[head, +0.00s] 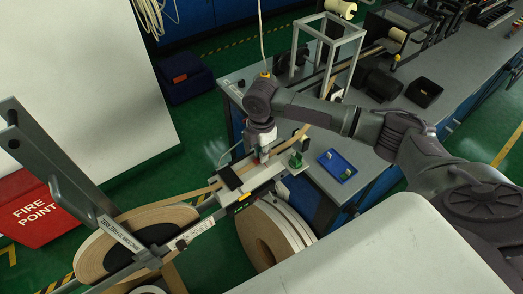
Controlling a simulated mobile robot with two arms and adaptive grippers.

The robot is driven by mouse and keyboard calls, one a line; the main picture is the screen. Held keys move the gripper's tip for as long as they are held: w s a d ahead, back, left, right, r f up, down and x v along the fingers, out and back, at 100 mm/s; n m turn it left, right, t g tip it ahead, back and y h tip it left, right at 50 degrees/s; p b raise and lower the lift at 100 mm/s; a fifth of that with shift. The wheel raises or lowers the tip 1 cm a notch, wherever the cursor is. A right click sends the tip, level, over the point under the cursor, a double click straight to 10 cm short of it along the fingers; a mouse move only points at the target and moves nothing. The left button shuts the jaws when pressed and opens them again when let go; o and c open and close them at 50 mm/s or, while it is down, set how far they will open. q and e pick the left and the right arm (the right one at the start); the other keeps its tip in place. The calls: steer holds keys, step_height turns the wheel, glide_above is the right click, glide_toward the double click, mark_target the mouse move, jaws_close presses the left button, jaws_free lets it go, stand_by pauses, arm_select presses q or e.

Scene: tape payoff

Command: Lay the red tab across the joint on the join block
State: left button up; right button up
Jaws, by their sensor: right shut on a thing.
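My right gripper (264,155) points down just above the join block (262,178), a pale plate at the bench's near left corner. It is shut on the red tab, of which only a small reddish bit shows at the fingertips; I cannot tell whether it touches the block. A tan tape (203,191) runs from the large reel (95,245) at lower left onto the block, and tape continues beyond it to the upper right. A black piece (230,177) lies on the block's left part. The joint is hidden by the gripper. My left gripper is out of view.
A small green part (296,160) stands at the block's right end. A blue tray (337,165) with small yellow-green pieces lies on the bench. A metal frame (327,45) stands behind, with a black open box (423,92) to the right. Another tape roll (268,240) sits below.

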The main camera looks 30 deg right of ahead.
steer(key=shift+f, duration=0.25)
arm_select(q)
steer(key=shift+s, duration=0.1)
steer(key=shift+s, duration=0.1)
arm_select(e)
steer(key=o, duration=0.7)
steer(key=shift+f, duration=0.1)
arm_select(q)
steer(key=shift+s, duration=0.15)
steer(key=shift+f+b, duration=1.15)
steer(key=shift+b, duration=0.1)
arm_select(e)
step_height(320, 180, up, 12)
